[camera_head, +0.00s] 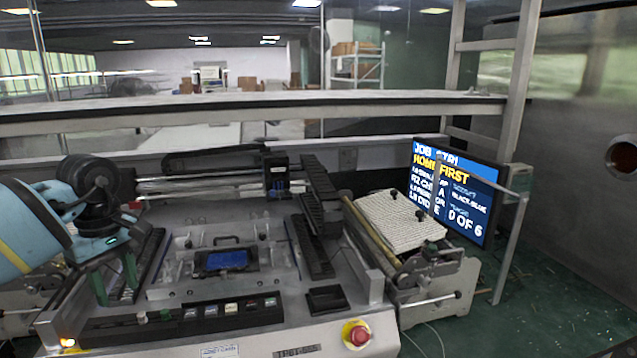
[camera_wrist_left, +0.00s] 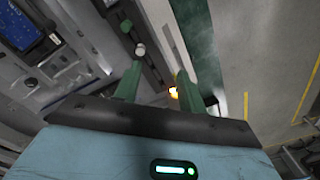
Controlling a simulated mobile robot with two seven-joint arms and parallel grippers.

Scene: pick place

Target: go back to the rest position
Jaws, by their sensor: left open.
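My left gripper (camera_head: 117,280) comes in from the left on its light-blue arm, over the front left of the machine bench. Its two green fingers point down, apart and with nothing between them. In the left wrist view the same gripper (camera_wrist_left: 160,88) shows its fingers spread above the bench's front edge, holding nothing. My right gripper is not in view.
The bench (camera_head: 262,308) carries a fixture with a blue part (camera_head: 228,259), a row of buttons (camera_head: 190,314), a black tray (camera_head: 326,299) and a red stop button (camera_head: 357,334). A monitor (camera_head: 455,192) reading "HOME FIRST" stands behind a white ribbed pad (camera_head: 400,222).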

